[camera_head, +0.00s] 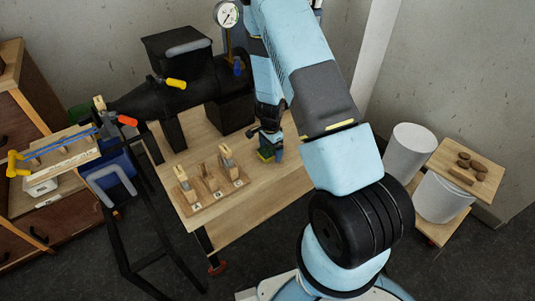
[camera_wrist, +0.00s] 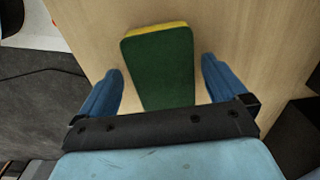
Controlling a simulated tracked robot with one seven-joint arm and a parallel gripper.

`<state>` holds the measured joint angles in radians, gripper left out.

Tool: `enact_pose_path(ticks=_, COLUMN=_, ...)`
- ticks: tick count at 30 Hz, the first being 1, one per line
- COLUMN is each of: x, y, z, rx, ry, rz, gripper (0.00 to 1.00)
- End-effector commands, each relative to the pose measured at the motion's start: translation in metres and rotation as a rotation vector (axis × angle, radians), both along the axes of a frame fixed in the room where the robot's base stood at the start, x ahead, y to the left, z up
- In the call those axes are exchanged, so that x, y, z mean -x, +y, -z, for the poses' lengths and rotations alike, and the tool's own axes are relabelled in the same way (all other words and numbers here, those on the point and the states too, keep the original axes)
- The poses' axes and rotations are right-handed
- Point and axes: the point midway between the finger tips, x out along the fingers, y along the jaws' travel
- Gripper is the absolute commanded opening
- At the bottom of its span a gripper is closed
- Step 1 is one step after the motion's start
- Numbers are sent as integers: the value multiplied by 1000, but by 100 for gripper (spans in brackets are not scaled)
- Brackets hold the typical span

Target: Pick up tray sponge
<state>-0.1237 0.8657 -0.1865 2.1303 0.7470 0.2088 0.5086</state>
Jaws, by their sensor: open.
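The sponge (camera_wrist: 160,65) has a green face and a yellow edge, and it lies on the wooden table. In the wrist view it sits between the two blue fingers of my gripper (camera_wrist: 161,88), with a gap on each side. My gripper is open and its near end hides the lower end of the sponge. In the head view the sponge (camera_head: 266,154) shows small and partly covered beneath my gripper (camera_head: 268,146). I cannot tell the exact height of the fingers above the table.
A black machine with a gauge (camera_head: 227,14) stands behind. White bins (camera_head: 411,148) and a small wooden board (camera_head: 465,168) are at the right. The tabletop around the sponge is clear.

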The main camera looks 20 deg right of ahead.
Motion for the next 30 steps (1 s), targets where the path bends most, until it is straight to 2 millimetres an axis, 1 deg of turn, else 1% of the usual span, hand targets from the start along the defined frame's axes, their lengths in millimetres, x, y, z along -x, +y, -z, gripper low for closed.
enact_pose_path(ticks=4, x=0, y=0, z=0, rx=0, ry=0, rz=0, gripper=99)
enact_pose_path(ticks=22, x=0, y=0, z=0, rx=0, ry=0, rz=0, gripper=42)
enact_pose_path(ticks=23, x=0, y=0, z=0, rx=0, ry=0, rz=0, gripper=40)
enact_pose_path(ticks=30, x=0, y=0, z=-1, rx=0, ry=0, rz=0, gripper=40)
